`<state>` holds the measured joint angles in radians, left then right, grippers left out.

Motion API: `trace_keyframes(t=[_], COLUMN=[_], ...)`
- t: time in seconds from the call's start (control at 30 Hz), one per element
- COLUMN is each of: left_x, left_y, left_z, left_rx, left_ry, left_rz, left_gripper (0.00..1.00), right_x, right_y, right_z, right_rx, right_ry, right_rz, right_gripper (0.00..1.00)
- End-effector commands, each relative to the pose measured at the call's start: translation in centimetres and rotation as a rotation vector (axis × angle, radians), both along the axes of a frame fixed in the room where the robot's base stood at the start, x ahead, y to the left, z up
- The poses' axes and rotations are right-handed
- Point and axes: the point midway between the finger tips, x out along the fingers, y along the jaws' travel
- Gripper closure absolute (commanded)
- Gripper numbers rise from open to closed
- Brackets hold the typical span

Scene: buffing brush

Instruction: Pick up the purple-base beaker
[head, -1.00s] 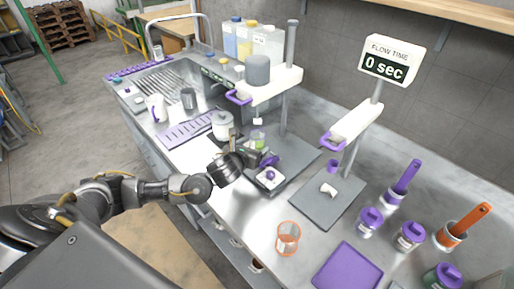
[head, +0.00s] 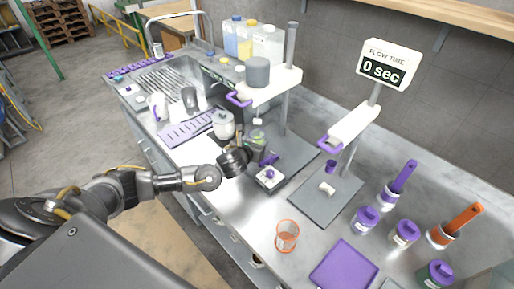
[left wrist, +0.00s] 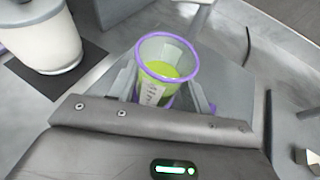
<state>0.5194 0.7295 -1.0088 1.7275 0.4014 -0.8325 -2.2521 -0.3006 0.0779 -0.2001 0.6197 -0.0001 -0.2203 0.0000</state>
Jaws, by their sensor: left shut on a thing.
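The purple-base beaker (left wrist: 166,66) is a clear cup with a purple rim and green liquid, with a white label on its side. It stands between the fingers of my left gripper (left wrist: 168,98), which is shut on it. In the head view the beaker (head: 257,136) is small and partly hidden by my left gripper (head: 250,150), near the grey stand at the middle of the counter. I cannot tell whether its base is clear of the surface. My right gripper is not in view.
A white-and-grey jar (head: 223,125) stands close left of the beaker. A small white device with a purple knob (head: 269,177) sits just in front. The stand's white arm (head: 272,88) overhangs behind.

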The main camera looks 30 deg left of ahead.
Motion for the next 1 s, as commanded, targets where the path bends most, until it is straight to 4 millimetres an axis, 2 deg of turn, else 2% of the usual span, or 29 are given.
trace_keyframes(t=[0.37,0.53,0.67,0.73,1.0], left_x=[0.0,0.0,0.1,-1.5,-7.3], left_y=[0.0,0.0,0.0,-0.1,-0.7], left_z=[0.3,1.6,3.5,2.9,2.5], left_rx=[-0.001,0.000,0.000,0.001,-0.004], left_ry=[-0.001,-0.003,-0.005,0.001,-0.001], left_rz=[0.000,-0.001,-0.001,-0.003,-0.005], left_gripper=[0.76,0.76,0.76,0.76,0.76], right_x=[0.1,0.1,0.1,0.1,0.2], right_y=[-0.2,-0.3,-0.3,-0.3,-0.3], right_z=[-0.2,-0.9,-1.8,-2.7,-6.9], right_rx=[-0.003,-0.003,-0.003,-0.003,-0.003], right_ry=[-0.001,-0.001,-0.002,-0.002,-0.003], right_rz=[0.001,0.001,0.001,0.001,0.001], right_gripper=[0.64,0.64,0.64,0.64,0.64])
